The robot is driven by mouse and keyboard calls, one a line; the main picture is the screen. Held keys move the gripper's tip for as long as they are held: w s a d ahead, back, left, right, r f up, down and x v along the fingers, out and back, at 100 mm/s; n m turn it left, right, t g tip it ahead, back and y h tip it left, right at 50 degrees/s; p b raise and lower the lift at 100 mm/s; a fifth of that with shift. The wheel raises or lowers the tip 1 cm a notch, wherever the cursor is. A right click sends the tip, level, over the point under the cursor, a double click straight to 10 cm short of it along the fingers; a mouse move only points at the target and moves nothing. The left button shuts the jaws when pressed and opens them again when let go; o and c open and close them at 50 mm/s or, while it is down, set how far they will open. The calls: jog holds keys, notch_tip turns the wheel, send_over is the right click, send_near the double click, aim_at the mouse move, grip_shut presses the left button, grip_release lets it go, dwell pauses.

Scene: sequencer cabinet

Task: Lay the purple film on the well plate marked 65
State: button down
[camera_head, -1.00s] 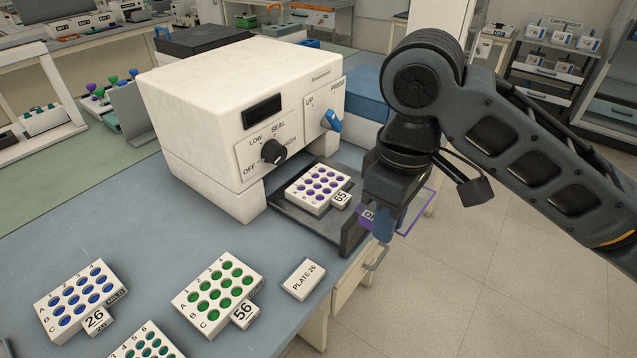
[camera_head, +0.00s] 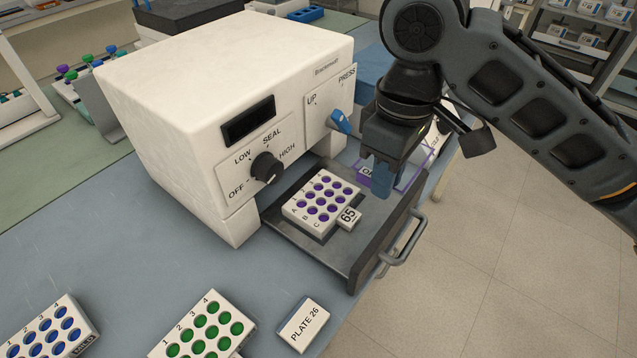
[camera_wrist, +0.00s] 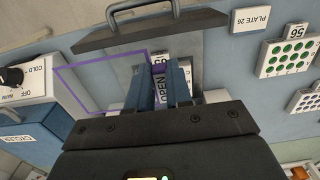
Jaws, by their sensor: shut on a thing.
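The clear film with a purple border (camera_head: 363,178) is held by its tab in my gripper (camera_head: 383,180). In the wrist view, the film's purple outline (camera_wrist: 75,93) extends left of the fingers, and its lettered tab is between my shut gripper's fingers (camera_wrist: 165,88). The well plate marked 65 (camera_head: 322,203) has purple wells and lies on the pulled-out dark tray (camera_head: 350,262) of the white sealer (camera_head: 220,70). The film and gripper are to the right of plate 65 in the head view, apart from it. My gripper hides part of the film.
The sealer has a knob (camera_head: 267,167) and a blue lever (camera_head: 341,121) close to my gripper. The tray handle (camera_head: 408,243) sticks out over the floor. A green-well plate (camera_head: 205,330), a blue-well plate (camera_head: 45,335) and a PLATE 26 card (camera_head: 303,325) lie in front.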

jog(key=b, duration=0.1)
send_over(309, 224)
notch_tip(309, 224, down, 7)
jog(key=shift+r, duration=0.1)
jog(key=shift+f, duration=2)
jog(key=shift+f, duration=0.15)
jog(key=c, duration=1)
grip_release()
jog(key=shift+c, duration=0.2)
notch_tip(309, 224, up, 12)
jog(key=p, duration=0.1)
jog(key=shift+r+p, duration=0.2)
jog(key=shift+p, duration=0.2)
